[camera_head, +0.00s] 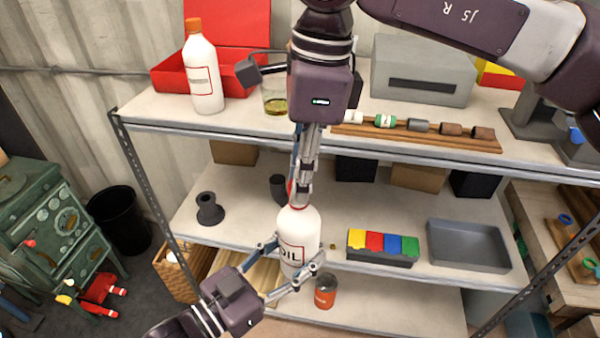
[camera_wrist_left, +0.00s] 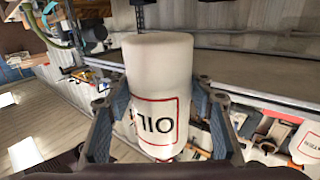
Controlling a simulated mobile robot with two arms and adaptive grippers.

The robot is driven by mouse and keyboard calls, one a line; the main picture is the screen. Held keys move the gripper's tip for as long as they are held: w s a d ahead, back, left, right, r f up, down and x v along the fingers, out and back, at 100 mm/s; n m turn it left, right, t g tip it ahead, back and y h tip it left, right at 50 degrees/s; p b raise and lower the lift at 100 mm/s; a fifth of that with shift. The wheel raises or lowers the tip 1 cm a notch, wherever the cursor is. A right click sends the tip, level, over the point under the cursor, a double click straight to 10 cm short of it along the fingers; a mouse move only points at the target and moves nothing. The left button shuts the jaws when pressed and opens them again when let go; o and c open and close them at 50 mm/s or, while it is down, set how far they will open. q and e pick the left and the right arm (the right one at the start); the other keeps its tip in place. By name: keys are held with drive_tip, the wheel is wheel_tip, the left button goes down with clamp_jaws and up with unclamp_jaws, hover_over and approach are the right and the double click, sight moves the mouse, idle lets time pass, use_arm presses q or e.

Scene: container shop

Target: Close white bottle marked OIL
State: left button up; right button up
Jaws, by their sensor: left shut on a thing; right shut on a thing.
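The white bottle marked OIL (camera_head: 299,230) is upright in front of the shelf unit, at the height of its middle shelf. My left gripper (camera_head: 295,266) is shut around the lower body of the bottle from the front left. In the left wrist view the bottle (camera_wrist_left: 157,80) lies between both fingers, its red-framed label facing the camera. My right gripper (camera_head: 299,195) points straight down at the bottle's top and is shut on a small red cap (camera_head: 290,188). The fingers partly hide the cap and the neck, so I cannot tell how the cap sits.
Another white bottle (camera_head: 203,75) with an orange cap stands on the top shelf beside a red box (camera_head: 169,75) and a glass jar (camera_head: 275,100). A block of coloured bins (camera_head: 383,243) and a grey tray (camera_head: 467,246) sit on the middle shelf. An orange-red can (camera_head: 326,291) stands below.

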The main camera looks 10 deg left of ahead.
drive_tip(key=shift+f, duration=0.45)
